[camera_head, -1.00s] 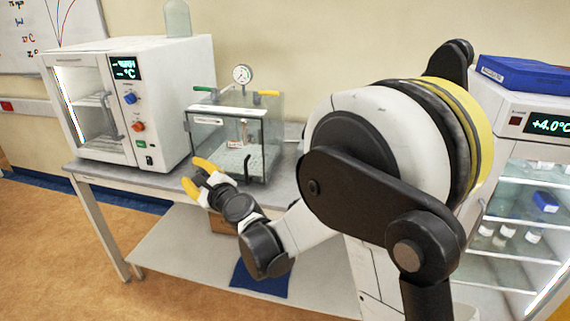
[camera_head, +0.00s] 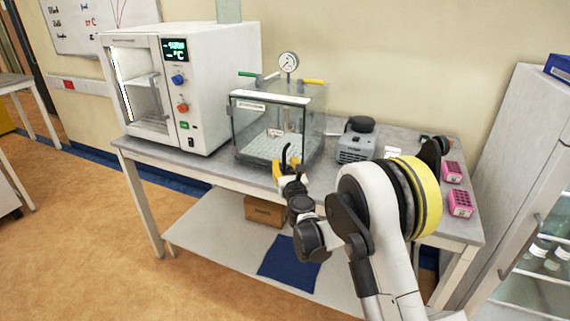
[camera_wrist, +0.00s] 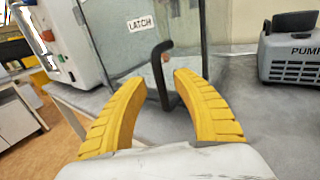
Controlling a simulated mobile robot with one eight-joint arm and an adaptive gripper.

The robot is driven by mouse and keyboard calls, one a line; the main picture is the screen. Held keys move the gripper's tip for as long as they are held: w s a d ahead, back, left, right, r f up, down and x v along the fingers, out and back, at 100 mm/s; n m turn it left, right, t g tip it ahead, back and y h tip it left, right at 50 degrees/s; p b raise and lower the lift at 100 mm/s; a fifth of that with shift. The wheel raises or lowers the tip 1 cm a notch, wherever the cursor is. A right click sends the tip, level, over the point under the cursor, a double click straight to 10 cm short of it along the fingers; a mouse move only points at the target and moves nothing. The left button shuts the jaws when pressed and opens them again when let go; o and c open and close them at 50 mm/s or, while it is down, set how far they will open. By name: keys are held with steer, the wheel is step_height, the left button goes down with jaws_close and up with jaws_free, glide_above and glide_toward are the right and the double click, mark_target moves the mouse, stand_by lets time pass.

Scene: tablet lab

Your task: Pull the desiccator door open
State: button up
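The desiccator (camera_head: 270,122) is a clear glass box on the bench, with a gauge on top and green and yellow valve handles. Its door (camera_head: 268,130) faces forward and looks shut. In the wrist view a label reading LATCH (camera_wrist: 142,23) is on the glass, and a dark bent handle (camera_wrist: 160,68) stands at the door's edge. My gripper (camera_head: 286,165) is in front of the door's lower right. In the wrist view its yellow fingers (camera_wrist: 158,85) are apart, with the handle showing between and beyond them. Contact cannot be told.
A white oven (camera_head: 172,90) stands left of the desiccator. A grey pump (camera_head: 357,142) stands to its right, with pink racks (camera_head: 460,203) farther right on the bench (camera_head: 215,168). A fridge (camera_head: 525,180) is at the far right. The floor in front is open.

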steer(key=shift+x, duration=1.05)
jaws_close()
